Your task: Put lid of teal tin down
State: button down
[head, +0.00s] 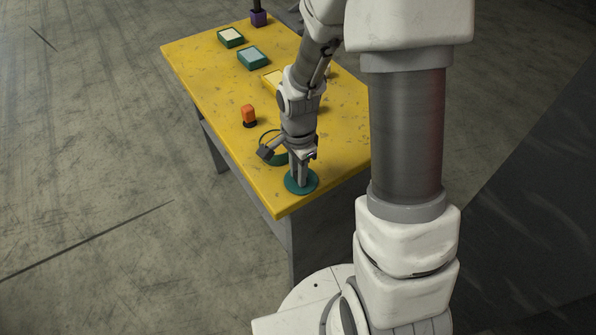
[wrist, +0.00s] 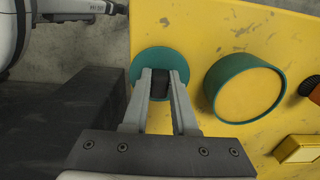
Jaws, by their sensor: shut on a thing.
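The teal lid (head: 313,184) is a round disc with a dark knob, at the near corner of the yellow table; it also shows in the wrist view (wrist: 148,58). My gripper (head: 300,180) points down and is shut on the lid's knob, with a finger on each side of it in the wrist view (wrist: 162,80). The lid looks level and at or very near the table top; I cannot tell if it touches. The teal tin (wrist: 245,119) stands open beside the lid, apart from it, yellow inside. In the head view my wrist partly hides the tin (head: 281,159).
The yellow table (head: 215,80) ends close to the lid. An orange block on a dark base (head: 248,114) stands beyond the tin. Farther back are a yellow box (head: 270,77), two teal-rimmed boxes (head: 253,57) (head: 230,37) and a purple block (head: 259,18).

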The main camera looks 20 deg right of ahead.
jog(key=shift+f, duration=0.1)
jog(key=shift+f, duration=0.15)
jog(key=c, duration=0.7)
grip_release()
jog(key=shift+r, duration=0.2)
notch_tip(320, 180, up, 12)
jog(key=p, duration=0.2)
jog(key=s+r+n+t, duration=0.5)
jog(key=s+r+n, duration=0.8)
jog(key=r+n, duration=0.1)
jog(key=shift+s+d+r+t, duration=0.3)
jog(key=shift+s+d+r, duration=0.05)
jog(key=shift+r, duration=0.55)
